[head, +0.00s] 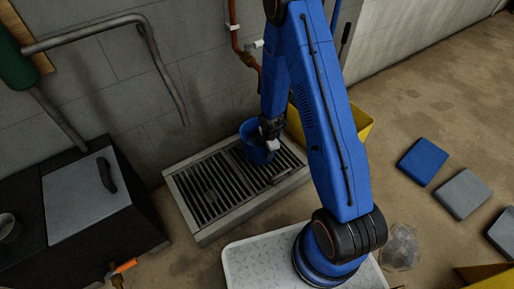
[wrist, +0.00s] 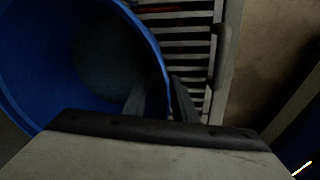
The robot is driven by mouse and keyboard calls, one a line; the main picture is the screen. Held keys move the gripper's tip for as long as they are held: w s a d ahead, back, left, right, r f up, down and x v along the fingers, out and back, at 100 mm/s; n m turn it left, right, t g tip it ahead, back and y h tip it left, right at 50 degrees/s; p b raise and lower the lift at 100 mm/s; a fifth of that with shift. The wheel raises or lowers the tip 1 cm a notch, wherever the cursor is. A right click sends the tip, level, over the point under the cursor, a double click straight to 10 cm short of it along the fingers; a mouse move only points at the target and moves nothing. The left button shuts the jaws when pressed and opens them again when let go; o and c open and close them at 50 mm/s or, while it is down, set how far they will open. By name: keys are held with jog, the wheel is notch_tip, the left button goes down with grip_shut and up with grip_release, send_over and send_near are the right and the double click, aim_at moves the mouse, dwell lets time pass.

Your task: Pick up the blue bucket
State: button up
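The blue bucket (head: 256,153) stands on the slatted floor grate, near the wall. My gripper (head: 270,142) is at the right side of its rim, partly covering it in the head view. In the wrist view the bucket (wrist: 38,62) fills the left side, with its open mouth facing the camera. My gripper's two dark fingers (wrist: 160,98) straddle the bucket's wall, one inside the rim and one outside. A gap shows between the fingers, wider than the thin wall. The fingertips' lower ends are hard to see in the dark.
The grate (head: 205,190) has a pale raised frame. A yellow container (head: 360,118) stands right behind my arm. A black cabinet with a grey lid (head: 85,195) is at left, and pipes (head: 235,35) run down the wall. Blue and grey pads (head: 422,161) lie on the floor at right.

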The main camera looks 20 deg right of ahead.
jog(key=shift+f, duration=0.5)
grip_shut()
jog(key=shift+w, duration=0.1)
dwell(1.1)
